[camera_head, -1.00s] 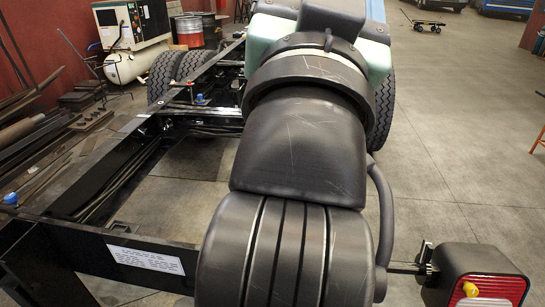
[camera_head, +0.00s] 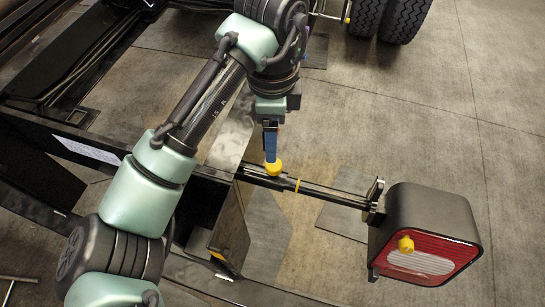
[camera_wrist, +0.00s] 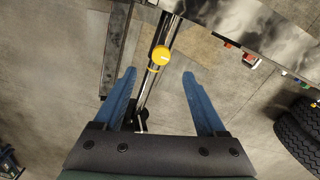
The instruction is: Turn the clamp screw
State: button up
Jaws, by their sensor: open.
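A yellow knob, which looks like the clamp screw (camera_head: 274,169), sits on top of a dark clamp on the chassis edge, where a thin bar runs out to a tail lamp. It also shows in the wrist view (camera_wrist: 161,55), round and seen from above. My gripper (camera_head: 271,158) points down over the knob with its blue fingers apart. In the wrist view my gripper (camera_wrist: 159,74) is open and empty, and the knob lies just past the fingertips, roughly midway between them. I cannot tell how large the height gap is.
The dark chassis rail (camera_head: 48,128) lies at left. Black tires (camera_head: 385,18) stand at the back. The floor at right is clear.

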aim_at(274, 168)
notch_tip(274, 168, down, 10)
jog(key=shift+w+d+r+b, duration=0.1)
jog(key=shift+d+r+b, duration=0.1)
jog(key=shift+b, duration=0.15)
jog(key=shift+c, duration=0.2)
grip_shut()
